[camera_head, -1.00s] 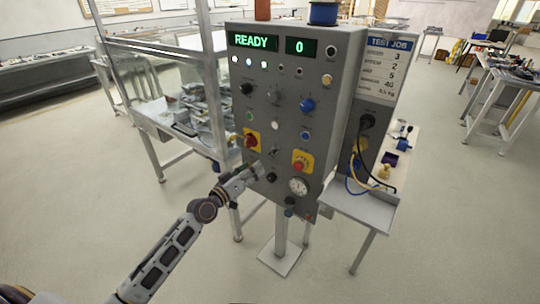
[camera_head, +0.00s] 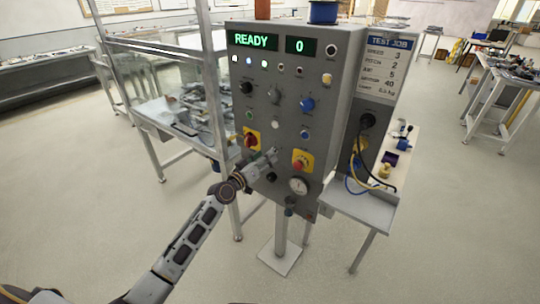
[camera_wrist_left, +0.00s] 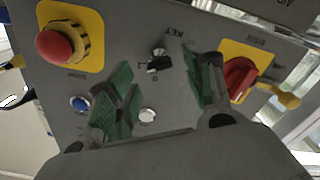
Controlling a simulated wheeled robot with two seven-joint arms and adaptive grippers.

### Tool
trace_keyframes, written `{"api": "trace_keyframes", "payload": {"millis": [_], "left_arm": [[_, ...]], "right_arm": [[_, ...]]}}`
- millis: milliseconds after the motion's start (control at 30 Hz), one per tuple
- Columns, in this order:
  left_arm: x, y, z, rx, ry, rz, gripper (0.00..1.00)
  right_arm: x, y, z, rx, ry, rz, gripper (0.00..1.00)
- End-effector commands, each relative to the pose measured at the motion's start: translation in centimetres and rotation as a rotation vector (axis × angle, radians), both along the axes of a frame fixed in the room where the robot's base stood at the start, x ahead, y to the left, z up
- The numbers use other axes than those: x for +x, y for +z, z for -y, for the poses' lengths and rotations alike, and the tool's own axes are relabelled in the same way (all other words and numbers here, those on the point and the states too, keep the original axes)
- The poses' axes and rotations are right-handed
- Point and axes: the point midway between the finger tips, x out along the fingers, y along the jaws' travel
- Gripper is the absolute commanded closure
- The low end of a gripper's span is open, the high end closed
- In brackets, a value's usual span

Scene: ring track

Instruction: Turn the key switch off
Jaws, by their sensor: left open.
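The key switch (camera_wrist_left: 159,61) is a small metal lock with a dark key on the grey panel, under an upside-down KEY label in the left wrist view. Marks 1 and 0 show beside it; I cannot tell exactly which one the key points to. My left gripper (camera_wrist_left: 164,85) is open, its green-padded fingers on either side of the key switch in that picture. I cannot tell whether they touch it. In the head view my left gripper (camera_head: 269,158) is at the panel's lower middle and largely covers the key switch. My right gripper is not in view.
The control panel (camera_head: 318,120) reads READY and 0. A red emergency-stop button (camera_wrist_left: 55,44) on yellow and a red rotary main switch (camera_wrist_left: 239,77) flank the key switch. Blue (camera_wrist_left: 80,103) and white (camera_wrist_left: 147,116) buttons are close to the fingers. A shelf (camera_head: 352,205) juts out at right.

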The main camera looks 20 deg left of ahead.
Motion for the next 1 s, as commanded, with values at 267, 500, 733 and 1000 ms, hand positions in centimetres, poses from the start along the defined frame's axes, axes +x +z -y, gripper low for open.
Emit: {"api": "trace_keyframes", "payload": {"millis": [267,500,733,1000], "left_arm": [[2.1,0.0,0.8,-0.001,0.0,0.0,0.48],[3.1,0.0,1.2,-0.001,0.0,-0.001,0.48],[3.3,0.0,1.2,-0.001,0.0,-0.001,0.48],[3.3,0.0,1.2,-0.001,0.0,-0.001,0.64]], "right_arm": [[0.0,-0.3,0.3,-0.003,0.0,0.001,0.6],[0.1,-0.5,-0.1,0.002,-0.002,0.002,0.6],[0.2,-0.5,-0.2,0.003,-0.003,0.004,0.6],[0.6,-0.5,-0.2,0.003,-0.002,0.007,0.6]]}}
